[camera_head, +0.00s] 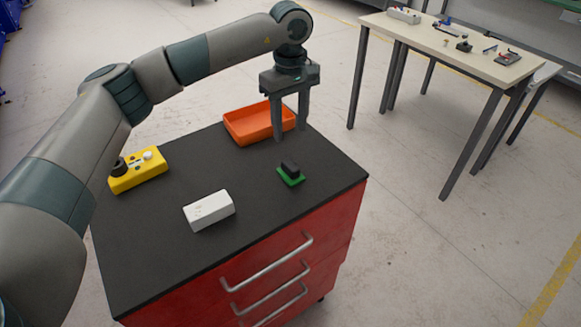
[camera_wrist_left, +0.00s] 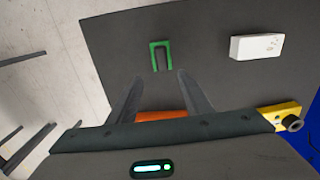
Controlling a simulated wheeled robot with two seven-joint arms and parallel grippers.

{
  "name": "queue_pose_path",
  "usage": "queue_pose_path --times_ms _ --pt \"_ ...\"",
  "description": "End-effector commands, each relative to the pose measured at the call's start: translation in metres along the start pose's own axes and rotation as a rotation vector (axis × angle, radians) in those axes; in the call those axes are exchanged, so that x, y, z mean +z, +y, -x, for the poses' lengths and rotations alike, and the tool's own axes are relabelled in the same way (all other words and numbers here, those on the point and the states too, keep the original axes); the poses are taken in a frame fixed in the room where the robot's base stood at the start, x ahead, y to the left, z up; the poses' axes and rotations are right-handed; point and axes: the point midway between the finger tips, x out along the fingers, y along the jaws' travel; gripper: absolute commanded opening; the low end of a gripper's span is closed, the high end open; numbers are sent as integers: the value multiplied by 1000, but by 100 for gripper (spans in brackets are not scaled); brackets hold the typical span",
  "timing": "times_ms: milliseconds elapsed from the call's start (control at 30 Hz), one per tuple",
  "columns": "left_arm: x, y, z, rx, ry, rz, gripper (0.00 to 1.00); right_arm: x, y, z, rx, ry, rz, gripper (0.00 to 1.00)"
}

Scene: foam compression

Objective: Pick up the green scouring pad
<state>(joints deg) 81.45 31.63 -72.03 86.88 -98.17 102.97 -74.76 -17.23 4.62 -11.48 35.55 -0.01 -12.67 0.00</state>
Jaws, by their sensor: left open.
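The green scouring pad (camera_head: 291,182) lies flat on the dark top of the red drawer cabinet, near its right edge. A black block (camera_head: 290,169) sits on it and hides its middle. In the left wrist view the pad (camera_wrist_left: 153,58) shows as a green border around the dark block. My left gripper (camera_head: 290,134) is open and empty, fingers pointing down, above the cabinet top between the pad and the orange tray. In the left wrist view the pad lies ahead of the spread fingertips (camera_wrist_left: 159,75), apart from them. My right gripper is not in view.
An orange tray (camera_head: 249,142) stands behind the gripper. A white box (camera_head: 208,210) lies left of the pad, and a yellow block with knobs (camera_head: 139,180) sits at the far left. The dark cabinet top (camera_head: 165,255) is clear in front. A separate table (camera_head: 455,55) stands at the back right.

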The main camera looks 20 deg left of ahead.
Motion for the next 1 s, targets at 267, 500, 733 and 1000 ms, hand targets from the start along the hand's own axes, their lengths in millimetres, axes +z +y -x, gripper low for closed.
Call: queue_pose_path --times_ms 267,500,733,1000 --pt "0 -1 -47 -2 -1 0 45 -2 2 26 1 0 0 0" --pt "0 0 -71 0 -1 0 45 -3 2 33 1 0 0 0" --pt "0 0 -73 1 0 0 45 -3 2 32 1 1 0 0" --pt "0 -1 -76 -1 0 0 45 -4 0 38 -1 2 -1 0"
